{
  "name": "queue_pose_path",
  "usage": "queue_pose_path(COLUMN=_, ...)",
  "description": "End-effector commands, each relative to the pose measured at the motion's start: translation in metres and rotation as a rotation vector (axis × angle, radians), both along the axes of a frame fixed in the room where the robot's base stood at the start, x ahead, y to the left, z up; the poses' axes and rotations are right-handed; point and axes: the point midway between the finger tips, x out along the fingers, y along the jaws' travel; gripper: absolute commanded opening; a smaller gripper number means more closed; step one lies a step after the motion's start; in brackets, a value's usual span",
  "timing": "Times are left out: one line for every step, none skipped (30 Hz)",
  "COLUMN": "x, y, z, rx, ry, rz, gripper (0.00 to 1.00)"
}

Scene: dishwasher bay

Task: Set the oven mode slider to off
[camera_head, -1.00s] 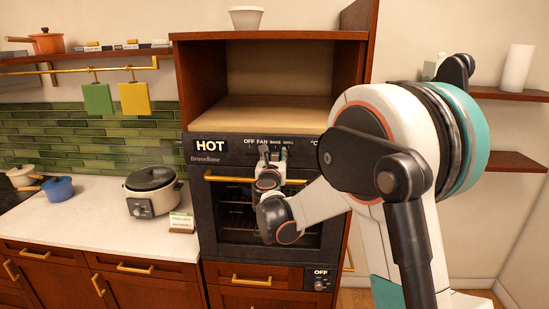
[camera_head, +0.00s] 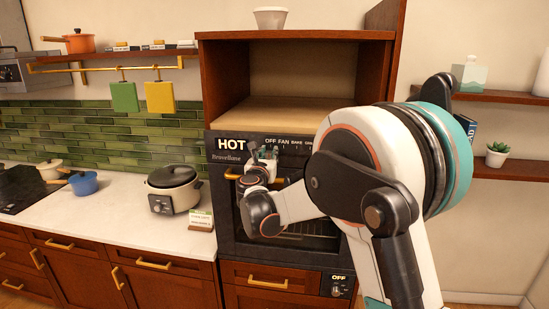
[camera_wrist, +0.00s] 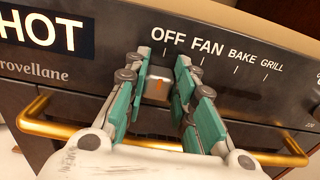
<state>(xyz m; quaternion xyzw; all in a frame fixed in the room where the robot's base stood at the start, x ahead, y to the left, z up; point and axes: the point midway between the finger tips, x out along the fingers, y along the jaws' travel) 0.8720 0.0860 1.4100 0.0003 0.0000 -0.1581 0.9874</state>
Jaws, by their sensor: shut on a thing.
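The oven (camera_head: 226,215) has a dark control panel with OFF, FAN, BAKE and GRILL labels along its upper edge. In the wrist view, the mode slider (camera_wrist: 158,86), a grey knob with an orange mark, lies below the OFF label (camera_wrist: 168,40) and left of FAN. My gripper (camera_wrist: 163,60) is shut on the slider, with one green-sided finger on each side. In the head view, my gripper (camera_head: 264,153) is at the panel below the OFF label and hides the slider.
A gold handle bar (camera_wrist: 75,132) runs across the oven just below the panel, under my gripper. A HOT display (camera_head: 232,145) is at the panel's left. A rice cooker (camera_head: 173,190) stands on the white counter to the left. An open niche is above the oven.

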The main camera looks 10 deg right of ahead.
Motion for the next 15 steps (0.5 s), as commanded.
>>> queue_pose_path(x=0.0006, y=0.0024, z=0.0008, rx=0.001, ry=0.0, rz=0.005, gripper=0.0)
queue_pose_path(x=0.0006, y=0.0025, z=0.0008, rx=0.001, ry=0.0, rz=0.006, gripper=0.0)
queue_pose_path(x=0.0007, y=0.0026, z=0.0009, rx=0.001, ry=0.0, rz=0.006, gripper=0.0)
queue_pose_path(x=0.0007, y=0.0027, z=0.0009, rx=0.001, ry=0.0, rz=0.006, gripper=0.26)
queue_pose_path(x=0.0007, y=0.0028, z=0.0009, rx=0.001, ry=0.0, rz=0.007, gripper=0.33)
queue_pose_path(x=0.0006, y=0.0028, z=0.0009, rx=0.001, ry=0.0, rz=0.007, gripper=0.42)
queue_pose_path(x=0.0006, y=0.0028, z=0.0008, rx=0.001, ry=0.0, rz=0.007, gripper=0.45)
queue_pose_path(x=0.0006, y=0.0027, z=0.0008, rx=0.001, ry=0.0, rz=0.006, gripper=0.45)
queue_pose_path(x=0.0005, y=0.0025, z=0.0008, rx=0.001, ry=0.0, rz=0.006, gripper=0.45)
queue_pose_path(x=0.0005, y=0.0022, z=0.0007, rx=0.001, ry=0.0, rz=0.006, gripper=0.45)
queue_pose_path(x=0.0005, y=0.0021, z=0.0007, rx=0.001, ry=0.0, rz=0.005, gripper=0.45)
queue_pose_path(x=0.0004, y=0.0019, z=0.0007, rx=0.001, ry=0.0, rz=0.005, gripper=0.45)
queue_pose_path(x=0.0005, y=0.0017, z=0.0007, rx=0.001, ry=0.0, rz=0.005, gripper=0.45)
queue_pose_path(x=0.0004, y=0.0016, z=0.0007, rx=0.001, ry=0.0, rz=0.005, gripper=0.45)
queue_pose_path(x=0.0004, y=0.0015, z=0.0006, rx=0.001, ry=0.0, rz=0.004, gripper=0.45)
